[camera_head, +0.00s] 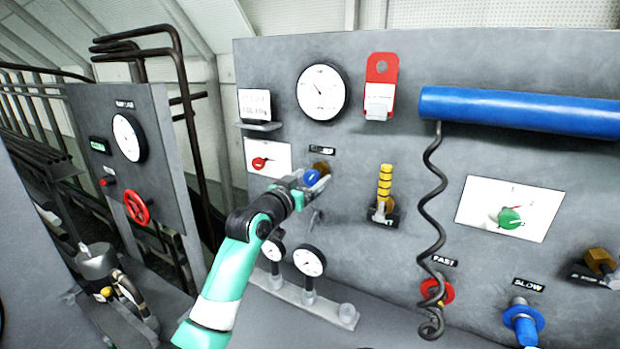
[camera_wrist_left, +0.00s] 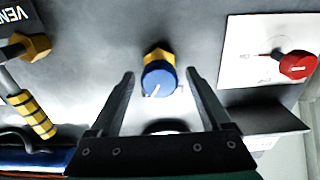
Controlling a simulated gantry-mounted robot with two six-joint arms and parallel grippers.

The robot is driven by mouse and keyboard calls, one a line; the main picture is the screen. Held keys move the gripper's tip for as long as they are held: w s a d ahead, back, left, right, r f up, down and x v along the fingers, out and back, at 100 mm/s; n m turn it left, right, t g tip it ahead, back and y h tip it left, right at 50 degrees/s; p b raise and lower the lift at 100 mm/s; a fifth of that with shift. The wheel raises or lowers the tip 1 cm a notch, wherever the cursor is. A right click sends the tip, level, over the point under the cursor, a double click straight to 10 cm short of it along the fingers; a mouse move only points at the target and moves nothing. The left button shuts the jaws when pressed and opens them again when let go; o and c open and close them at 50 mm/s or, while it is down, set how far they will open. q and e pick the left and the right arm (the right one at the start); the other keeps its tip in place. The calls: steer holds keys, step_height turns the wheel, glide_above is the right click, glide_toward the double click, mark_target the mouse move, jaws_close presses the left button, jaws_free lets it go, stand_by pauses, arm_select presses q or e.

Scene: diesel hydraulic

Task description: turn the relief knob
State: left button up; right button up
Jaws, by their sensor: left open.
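A blue round knob (camera_head: 312,178) on a brass hex fitting (camera_head: 321,167) sticks out of the grey panel under a small label too small to read; I take it for the relief knob. In the left wrist view the blue knob (camera_wrist_left: 159,79) shows a white pointer line and lies between the fingertips. My left gripper (camera_head: 304,184) is open around the knob, a finger on each side with a visible gap, and holds nothing. In the head view the gripper partly covers the knob. My right gripper is not in view.
A white plate with a red knob (camera_head: 259,163) is left of the blue knob. A yellow-striped lever (camera_head: 384,185) stands to its right. Two small gauges (camera_head: 309,261) are below. A coiled black cable (camera_head: 432,220) hangs from a blue cylinder (camera_head: 520,110).

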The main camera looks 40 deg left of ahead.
arm_select(q)
jaws_close()
stand_by(0.4)
steer(key=shift+m, duration=0.3)
